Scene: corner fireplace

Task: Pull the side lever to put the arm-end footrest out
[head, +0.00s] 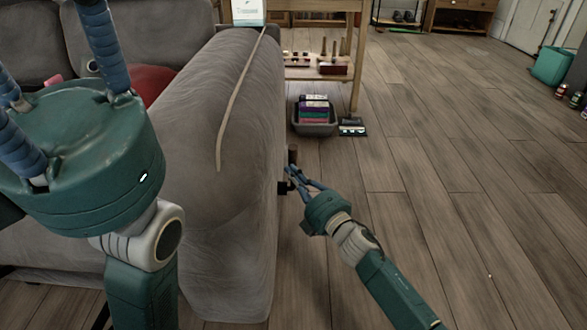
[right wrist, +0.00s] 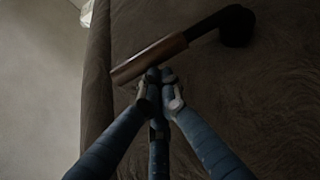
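The side lever has a wooden handle (right wrist: 150,60) on a dark rod with a round black pivot (right wrist: 236,25), set against the grey sofa's outer side. In the head view a small part of the lever (head: 292,153) shows beside the sofa arm (head: 225,130). My right gripper (head: 289,178) is at the lever, its fingers close together. In the right wrist view the fingertips (right wrist: 160,74) meet the handle's lower edge; whether they close around it is unclear. My left gripper (head: 75,85) is raised over the sofa, fingers spread, tips partly out of frame. No extended footrest shows.
A box (head: 248,12) stands at the sofa arm's far end, with a pale strip (head: 240,90) along the arm's top. A grey bin (head: 314,122) and a wooden shelf (head: 325,70) stand behind.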

